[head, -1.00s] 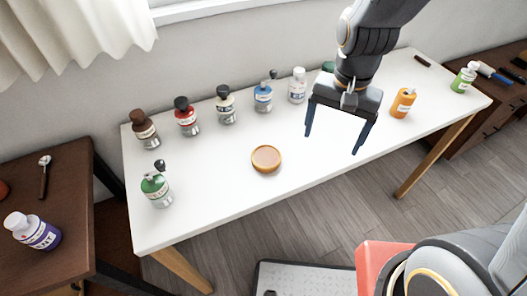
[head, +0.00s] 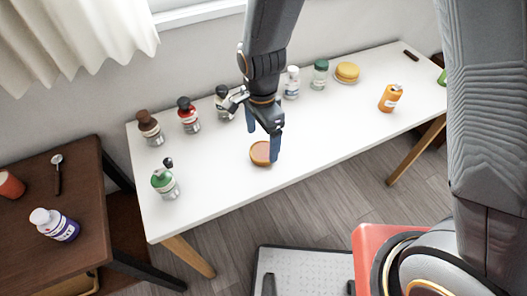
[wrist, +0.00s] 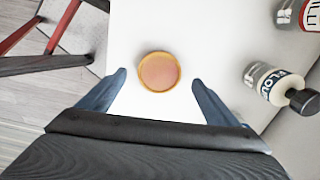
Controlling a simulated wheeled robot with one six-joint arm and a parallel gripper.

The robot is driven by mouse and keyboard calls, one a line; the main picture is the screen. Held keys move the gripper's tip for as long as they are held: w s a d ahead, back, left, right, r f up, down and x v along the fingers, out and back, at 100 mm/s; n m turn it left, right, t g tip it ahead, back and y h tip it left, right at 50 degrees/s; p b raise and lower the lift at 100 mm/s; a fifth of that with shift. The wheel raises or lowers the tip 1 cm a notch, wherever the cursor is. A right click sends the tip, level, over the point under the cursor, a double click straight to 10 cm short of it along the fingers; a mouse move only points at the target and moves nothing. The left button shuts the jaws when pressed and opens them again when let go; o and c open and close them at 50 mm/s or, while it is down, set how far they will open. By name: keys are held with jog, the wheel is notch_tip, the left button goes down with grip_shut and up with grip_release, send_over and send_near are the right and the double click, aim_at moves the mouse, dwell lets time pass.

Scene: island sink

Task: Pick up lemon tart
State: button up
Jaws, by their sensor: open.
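The lemon tart, a small round tart with a golden-brown crust and orange-brown top (head: 260,154), lies flat on the white table near its front edge. In the wrist view the tart (wrist: 158,72) is centred just beyond and between my fingertips, with nothing touching it. My gripper (head: 263,140) is open and empty, above the tart in the head view, with one blue finger partly in front of it. In the wrist view both blue fingers of my gripper (wrist: 158,75) are spread wider than the tart.
A green bottle (head: 165,182) stands left, an orange bottle (head: 390,98) right. A yellow round item (head: 347,72) sits at the back. A dark side table (head: 60,190) stands left.

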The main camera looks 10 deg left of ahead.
aim_at(263, 151)
jog(key=shift+w+d+f+p, duration=0.15)
jog(key=shift+f+p, duration=0.6)
jog(key=shift+f, duration=1.5)
jog(key=c, duration=1.2)
